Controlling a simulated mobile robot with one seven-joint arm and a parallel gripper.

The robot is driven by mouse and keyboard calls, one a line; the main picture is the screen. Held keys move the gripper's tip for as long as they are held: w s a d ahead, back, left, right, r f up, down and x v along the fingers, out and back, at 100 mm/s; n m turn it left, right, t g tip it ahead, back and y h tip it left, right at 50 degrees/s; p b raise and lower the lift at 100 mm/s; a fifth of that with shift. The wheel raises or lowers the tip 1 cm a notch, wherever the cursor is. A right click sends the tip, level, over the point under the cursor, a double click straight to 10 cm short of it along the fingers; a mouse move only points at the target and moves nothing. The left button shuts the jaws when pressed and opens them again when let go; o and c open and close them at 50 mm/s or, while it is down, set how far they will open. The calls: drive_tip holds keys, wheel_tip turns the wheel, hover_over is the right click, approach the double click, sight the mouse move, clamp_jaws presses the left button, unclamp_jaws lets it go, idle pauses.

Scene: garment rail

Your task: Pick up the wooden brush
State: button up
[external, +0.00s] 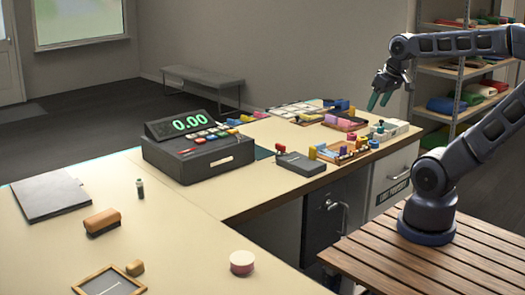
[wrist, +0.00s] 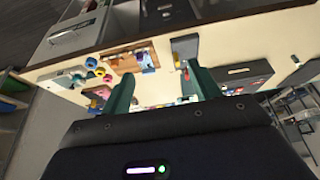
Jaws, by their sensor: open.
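The wooden brush (external: 102,221), a brown rounded block with a dark underside, lies on the left part of the counter in the external view. I cannot make it out in the wrist view. My gripper (external: 378,103) has green fingers and is raised above the far right end of the counter, well away from the brush. In the wrist view my gripper (wrist: 163,88) has its two fingers apart with nothing held between them.
A cash register (external: 190,155) stands mid-counter, between my gripper and the brush. Trays of colourful items fill the right end.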

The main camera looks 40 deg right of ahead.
drive_tip(key=shift+o, duration=1)
